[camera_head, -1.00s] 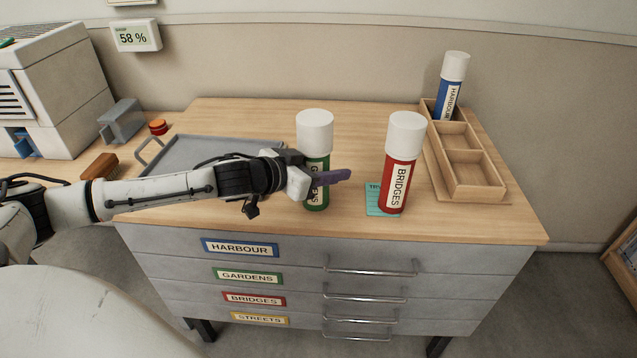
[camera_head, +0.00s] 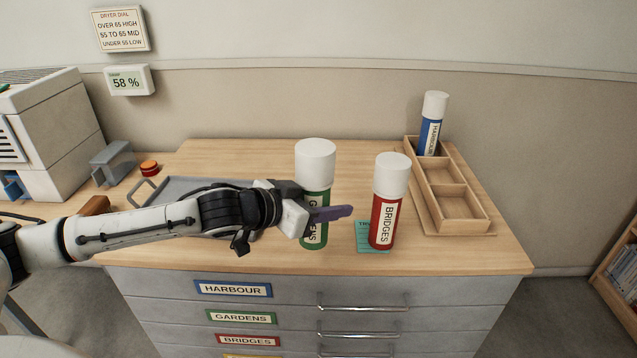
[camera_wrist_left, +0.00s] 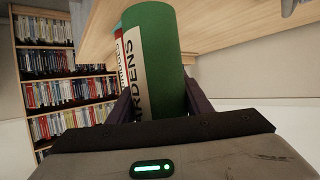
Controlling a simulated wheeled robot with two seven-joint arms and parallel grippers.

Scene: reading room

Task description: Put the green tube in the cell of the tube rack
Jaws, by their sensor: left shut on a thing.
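The green tube (camera_head: 315,165), with a white cap and a GARDENS label, stands upright in my left gripper (camera_head: 322,213). The left gripper is shut on its body, and the tube appears raised a little above the desk. In the left wrist view the green tube (camera_wrist_left: 160,45) sits between the two fingers. The wooden tube rack (camera_head: 421,192) is at the right rear of the desk. A blue HARBOUR tube (camera_head: 431,130) stands in its back cell; the middle and front cells look empty. My right gripper is out of view.
A red BRIDGES tube (camera_head: 388,205) stands on a teal card (camera_head: 365,238), between the green tube and the rack. A grey tray (camera_head: 175,190) lies behind my left arm. A grey holder (camera_head: 113,163) and a red-orange round object (camera_head: 149,168) are at left.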

